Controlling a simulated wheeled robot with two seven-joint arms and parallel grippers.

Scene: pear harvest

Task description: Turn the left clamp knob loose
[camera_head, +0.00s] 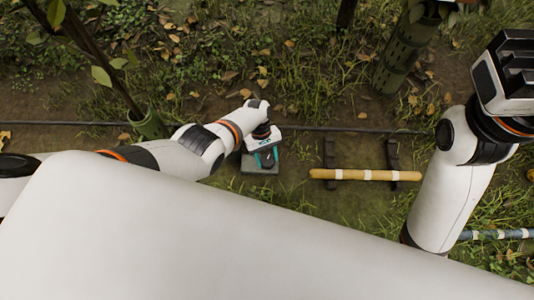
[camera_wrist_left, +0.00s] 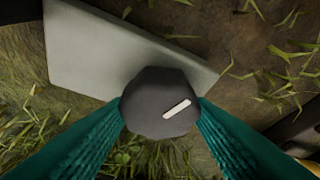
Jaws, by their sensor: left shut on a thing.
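The clamp knob (camera_wrist_left: 150,112) is dark grey and faceted, with a short white slanted mark on its top, in the middle of the left wrist view. My left gripper (camera_wrist_left: 160,110) has its two ribbed teal fingers shut on the knob's sides. A pale grey plate (camera_wrist_left: 90,55) lies under the knob. In the head view my left gripper (camera_head: 266,157) points down over a grey block (camera_head: 257,169), and the knob cannot be made out there. My right arm's end (camera_head: 508,75) is raised at the upper right, and its fingers cannot be made out.
A wooden rod with white bands (camera_head: 350,174) lies across two dark brackets to the right of the block. A thin dark hose (camera_head: 330,129) runs behind. Trunks in green sleeves (camera_head: 405,50) stand at the back. Grass and fallen leaves cover the ground.

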